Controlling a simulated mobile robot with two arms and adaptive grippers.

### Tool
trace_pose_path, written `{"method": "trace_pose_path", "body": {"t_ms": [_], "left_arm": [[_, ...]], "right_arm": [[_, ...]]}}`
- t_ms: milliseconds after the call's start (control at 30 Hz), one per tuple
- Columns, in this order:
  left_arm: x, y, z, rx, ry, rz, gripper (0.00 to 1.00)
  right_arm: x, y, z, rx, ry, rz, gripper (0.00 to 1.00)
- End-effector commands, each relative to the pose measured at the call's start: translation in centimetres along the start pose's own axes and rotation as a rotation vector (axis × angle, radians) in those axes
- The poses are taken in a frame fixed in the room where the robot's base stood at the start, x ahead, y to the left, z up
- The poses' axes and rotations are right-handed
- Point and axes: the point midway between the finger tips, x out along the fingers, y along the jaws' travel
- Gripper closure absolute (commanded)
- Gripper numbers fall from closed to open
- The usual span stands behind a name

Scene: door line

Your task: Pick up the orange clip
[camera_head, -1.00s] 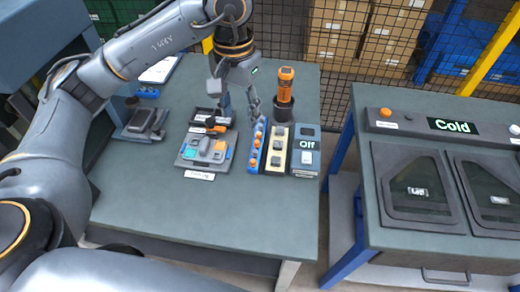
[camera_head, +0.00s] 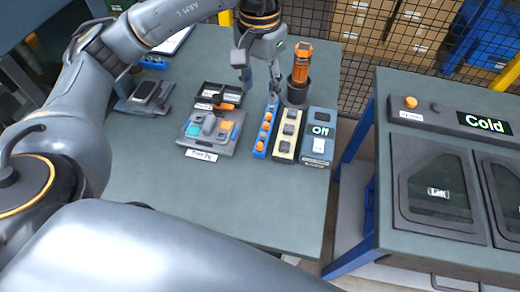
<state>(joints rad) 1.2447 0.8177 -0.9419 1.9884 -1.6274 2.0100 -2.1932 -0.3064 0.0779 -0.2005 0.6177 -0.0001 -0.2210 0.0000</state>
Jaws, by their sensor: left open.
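Several orange clips (camera_head: 265,127) sit in a row in a narrow blue holder (camera_head: 260,152) on the grey-green table. My left gripper (camera_head: 273,95) comes in from the upper left and points down at the far end of this row. It is open, and I see nothing held in it. Its fingers overlap the far end of the holder in the picture, so I cannot tell whether they touch a clip. The far end of the row is partly hidden. My right gripper is not in view.
A cream strip with grey parts (camera_head: 287,142) and an "Off" box (camera_head: 319,138) stand right of the holder. An orange-handled tool stands upright in a dark cup (camera_head: 296,92). A fixture tray (camera_head: 211,132) lies left. The front table is clear.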

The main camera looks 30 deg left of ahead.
Motion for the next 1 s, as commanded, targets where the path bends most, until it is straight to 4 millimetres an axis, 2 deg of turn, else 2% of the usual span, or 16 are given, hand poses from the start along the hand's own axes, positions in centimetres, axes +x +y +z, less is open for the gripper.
{"method": "trace_pose_path", "body": {"t_ms": [33, 100, 300, 400, 567, 900, 1000], "left_arm": [[1.3, 0.0, 0.0, 0.0, 0.0, 0.0, 0.52], [2.4, 0.0, 0.0, 0.0, 0.0, 0.0, 0.52], [5.3, 0.0, 0.0, 0.0, 0.0, 0.0, 0.52], [6.1, 0.0, 0.0, 0.0, 0.0, 0.0, 0.52], [7.3, 0.1, 0.1, 0.002, -0.005, 0.001, 0.52], [13.1, 0.0, 0.1, -0.001, -0.005, 0.0, 0.52], [14.2, 0.0, 0.0, 0.0, -0.003, 0.0, 0.52]], "right_arm": [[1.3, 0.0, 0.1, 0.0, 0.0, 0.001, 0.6], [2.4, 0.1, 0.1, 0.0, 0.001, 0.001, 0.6], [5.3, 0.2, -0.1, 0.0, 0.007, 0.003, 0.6], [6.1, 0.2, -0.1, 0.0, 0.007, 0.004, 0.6], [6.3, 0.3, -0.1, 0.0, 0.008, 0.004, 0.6], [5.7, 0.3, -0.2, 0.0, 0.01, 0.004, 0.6], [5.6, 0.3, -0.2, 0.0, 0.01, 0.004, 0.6]]}}
